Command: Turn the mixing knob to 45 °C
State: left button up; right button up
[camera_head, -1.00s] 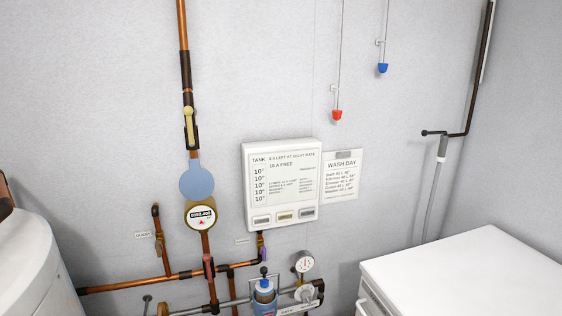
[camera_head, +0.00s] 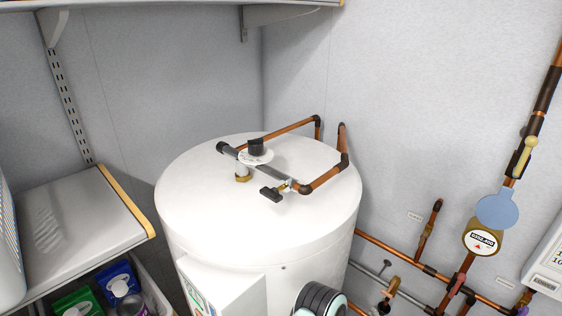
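A black knob (camera_head: 256,146) stands on a pale round dial (camera_head: 254,158) on top of the white cylindrical tank (camera_head: 220,215). The dial has small marks that I cannot read, so its setting is unclear. A grey pipe fitting with a brass piece (camera_head: 242,177) sits by the dial. A dark lever-like handle (camera_head: 271,194) is on the pipework in front of it, to the right. Neither of my grippers is in view.
Copper pipes (camera_head: 325,177) run from the tank top towards the wall. A shelf (camera_head: 80,215) is left of the tank, and another shelf is overhead. A blue disc (camera_head: 497,211) and gauge (camera_head: 482,240) are at right. A black ribbed part (camera_head: 318,299) is at the bottom edge.

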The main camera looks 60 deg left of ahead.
aim_at(255, 146)
jog(key=i+l+u, duration=0.15)
jog(key=u, duration=0.3)
jog(key=i+l+u, duration=0.1)
jog(key=u, duration=0.35)
jog(key=j+u, duration=0.15)
jog(key=u, duration=0.3)
jog(key=k+j+u, duration=0.1)
jog(key=u, duration=0.4)
jog(key=j+u, duration=0.2)
jog(key=u, duration=0.25)
